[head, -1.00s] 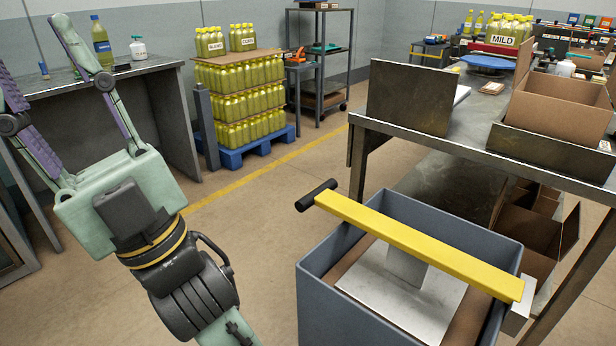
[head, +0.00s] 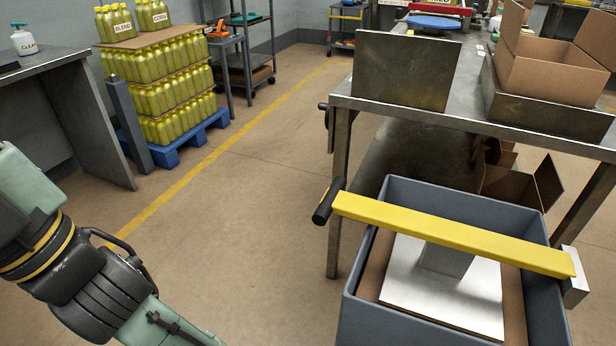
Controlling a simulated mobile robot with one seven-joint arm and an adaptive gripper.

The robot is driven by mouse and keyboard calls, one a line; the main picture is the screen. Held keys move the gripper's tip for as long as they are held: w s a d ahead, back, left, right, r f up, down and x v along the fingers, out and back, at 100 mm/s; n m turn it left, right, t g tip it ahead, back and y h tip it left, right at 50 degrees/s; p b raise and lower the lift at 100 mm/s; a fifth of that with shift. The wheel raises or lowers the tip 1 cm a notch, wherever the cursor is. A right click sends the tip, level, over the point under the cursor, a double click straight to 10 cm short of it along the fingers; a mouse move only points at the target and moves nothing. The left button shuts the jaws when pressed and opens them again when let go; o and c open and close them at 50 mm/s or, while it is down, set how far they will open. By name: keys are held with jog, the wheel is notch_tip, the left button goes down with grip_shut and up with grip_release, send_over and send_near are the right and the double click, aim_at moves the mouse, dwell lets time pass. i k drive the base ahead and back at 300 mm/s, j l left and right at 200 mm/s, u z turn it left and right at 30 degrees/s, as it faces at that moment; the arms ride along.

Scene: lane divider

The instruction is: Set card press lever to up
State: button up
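The card press (head: 352,318) is a blue-grey open bin at the lower right in the head view. A pale plate (head: 400,277) and brown card lie inside it. Its yellow lever (head: 450,233) runs across the top, close to level, from a pivot block (head: 574,283) at the right to a black handle (head: 327,202) at the left. Part of my arm shows at the lower left, well apart from the lever. My gripper is outside the view.
A metal table (head: 470,118) with cardboard boxes (head: 552,62) stands behind the press. A blue pallet (head: 180,140) of yellow bottles and a grey workbench (head: 75,110) stand at the left. Open floor with a yellow line (head: 200,165) lies between my arm and the table.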

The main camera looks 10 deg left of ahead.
aim_at(443, 271)
jog(key=i+j, duration=0.1)
jog(key=j, duration=0.45)
jog(key=i+j, duration=0.1)
jog(key=j, duration=0.4)
jog(key=i+j, duration=0.1)
jog(key=j, duration=0.45)
jog(key=i+j, duration=0.1)
jog(key=j, duration=0.4)
